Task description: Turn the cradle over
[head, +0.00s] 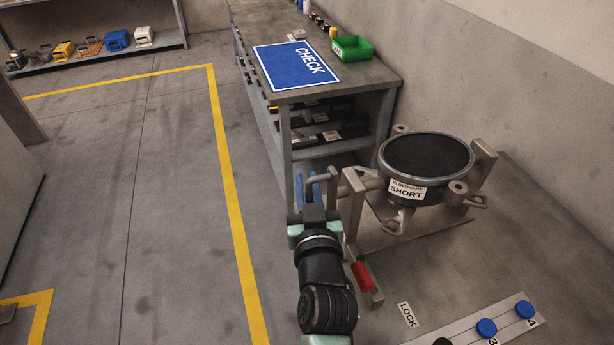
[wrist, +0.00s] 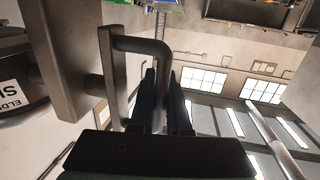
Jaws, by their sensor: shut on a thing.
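The cradle (head: 462,193) is a metal frame in a stand, holding a round black-topped unit (head: 428,155) labelled SHORT. The black top faces up. A bent grey handle (head: 332,186) sticks out from the cradle's left side. In the wrist view the handle (wrist: 143,45) runs down between the dark fingers. My gripper (head: 313,192) is left of the cradle and shut on this handle; it also shows in the wrist view (wrist: 164,92). A red-gripped lever (head: 362,275) hangs low on the stand's near left side. A LOCK label (head: 408,314) lies on the floor beside it.
A grey bench (head: 360,84) with a blue CHECK mat (head: 294,66) and a green bin (head: 352,48) stands behind the cradle. A plate (head: 505,318) with blue knobs lies at front right. The wall is close on the right. The floor left of the yellow line is clear.

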